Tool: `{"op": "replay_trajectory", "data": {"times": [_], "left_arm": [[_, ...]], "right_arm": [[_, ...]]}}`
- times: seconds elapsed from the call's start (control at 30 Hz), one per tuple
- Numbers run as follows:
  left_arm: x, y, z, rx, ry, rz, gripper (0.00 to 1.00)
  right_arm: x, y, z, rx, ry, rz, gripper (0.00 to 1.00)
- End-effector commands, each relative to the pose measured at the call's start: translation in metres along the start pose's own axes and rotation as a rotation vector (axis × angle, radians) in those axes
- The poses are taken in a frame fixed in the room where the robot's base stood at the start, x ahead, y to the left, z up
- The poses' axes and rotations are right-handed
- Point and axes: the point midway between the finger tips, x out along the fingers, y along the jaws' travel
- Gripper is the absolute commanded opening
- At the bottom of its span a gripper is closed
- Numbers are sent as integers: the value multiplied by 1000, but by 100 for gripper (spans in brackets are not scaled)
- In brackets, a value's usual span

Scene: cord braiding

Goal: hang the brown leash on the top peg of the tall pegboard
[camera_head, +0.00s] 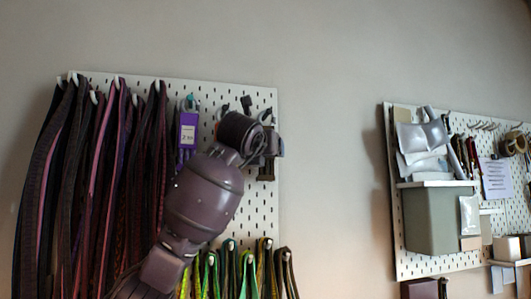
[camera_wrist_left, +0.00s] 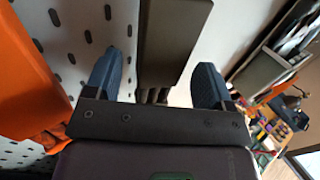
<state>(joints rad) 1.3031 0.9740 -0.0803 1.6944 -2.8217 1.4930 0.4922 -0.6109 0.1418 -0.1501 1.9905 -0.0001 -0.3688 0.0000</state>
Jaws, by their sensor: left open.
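The pegboard (camera_head: 262,215) on the left is white and perforated. My left gripper (camera_head: 270,146) is in front of its upper right part. In the left wrist view the blue fingers of this gripper (camera_wrist_left: 155,78) are spread apart. A dark grey-brown flat strip (camera_wrist_left: 172,40) stands between them, with no clear contact on either finger. It may be the brown leash, but I cannot tell. A dark item (camera_head: 246,104) shows just above the gripper near the board's top edge. My arm hides much of the board's middle. My right gripper is not in view.
Many dark and purple straps (camera_head: 95,170) hang at the left, and green and yellow loops (camera_head: 235,265) below. A purple labelled item (camera_head: 188,132) hangs left of my wrist. An orange object (camera_wrist_left: 30,75) is close beside the gripper. A second pegboard (camera_head: 395,225) is at right; bare wall lies between.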

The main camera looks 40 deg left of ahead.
Motion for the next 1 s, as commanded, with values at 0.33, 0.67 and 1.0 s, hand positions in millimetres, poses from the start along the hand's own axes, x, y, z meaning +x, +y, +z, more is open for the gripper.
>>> {"op": "replay_trajectory", "data": {"times": [0.33, 0.67, 1.0], "left_arm": [[-62, 0, -1, 1, -4, 0, 76], [-95, 0, 0, -1, -1, -1, 76], [-97, -1, 2, 22, -13, -9, 76]], "right_arm": [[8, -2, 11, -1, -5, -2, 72], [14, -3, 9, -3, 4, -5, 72], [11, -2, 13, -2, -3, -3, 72]]}}
